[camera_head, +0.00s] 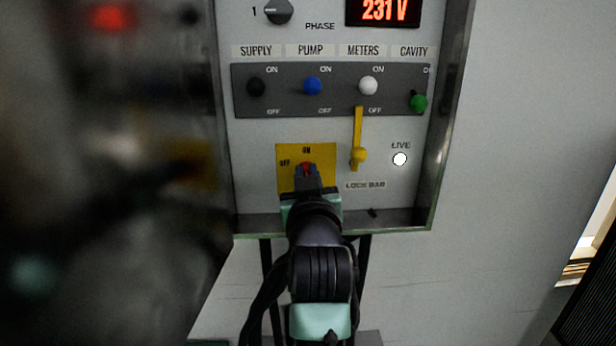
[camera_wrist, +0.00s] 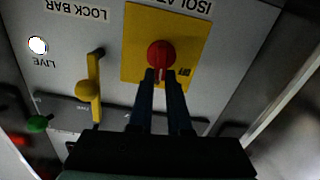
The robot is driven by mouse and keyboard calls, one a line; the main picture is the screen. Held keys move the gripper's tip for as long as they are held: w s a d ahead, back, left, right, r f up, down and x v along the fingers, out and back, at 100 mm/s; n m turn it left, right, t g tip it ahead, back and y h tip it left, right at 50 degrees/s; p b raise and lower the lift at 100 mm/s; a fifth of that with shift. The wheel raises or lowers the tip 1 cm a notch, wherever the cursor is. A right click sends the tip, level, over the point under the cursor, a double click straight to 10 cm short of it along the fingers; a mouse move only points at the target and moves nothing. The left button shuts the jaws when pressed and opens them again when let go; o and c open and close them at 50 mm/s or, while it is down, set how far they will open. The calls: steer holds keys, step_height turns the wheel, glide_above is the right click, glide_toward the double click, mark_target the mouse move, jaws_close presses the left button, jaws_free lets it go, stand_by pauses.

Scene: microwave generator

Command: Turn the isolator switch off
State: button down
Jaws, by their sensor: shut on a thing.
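The red isolator switch (camera_head: 305,168) sits on a yellow plate (camera_head: 326,155) low on the panel, marked ON at the top and OFF at the left. In the wrist view, the red knob (camera_wrist: 158,53) shows above my fingertips, with its handle between them. My gripper (camera_head: 307,182) is shut on this handle. It also shows in the wrist view (camera_wrist: 161,78), with both dark fingers reaching to the knob. The fingers partly hide the handle. The exact handle angle is hard to tell in the head view, but it looks nearly upright, towards ON.
A yellow lock bar (camera_head: 358,130) stands upright just right of the isolator plate. Above it are supply, pump, meters and cavity switches; the green cavity switch (camera_head: 419,103) sits lower than the others. The live lamp (camera_head: 400,159) is white. The display (camera_head: 382,11) reads 231 V.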

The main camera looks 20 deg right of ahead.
steer(key=n+b, duration=0.1)
steer(key=n, duration=0.3)
steer(key=a+n+b, duration=0.1)
steer(key=n, duration=0.3)
steer(key=f+n+b, duration=0.1)
steer(key=n, duration=0.3)
steer(key=shift+w+a+f+n+b, duration=0.1)
steer(key=shift+w+a+n+b, duration=0.1)
steer(key=shift+n+b, duration=0.1)
steer(key=shift+a+f+n+b, duration=0.1)
steer(key=shift+f+n+b, duration=0.1)
steer(key=shift+n, duration=0.8)
steer(key=shift+f+n+b, duration=0.15)
steer(key=shift+n+b, duration=0.05)
steer(key=shift+n, duration=0.8)
steer(key=c, duration=0.9)
jaws_free()
steer(key=shift+o, duration=0.2)
steer(key=shift+s, duration=0.1)
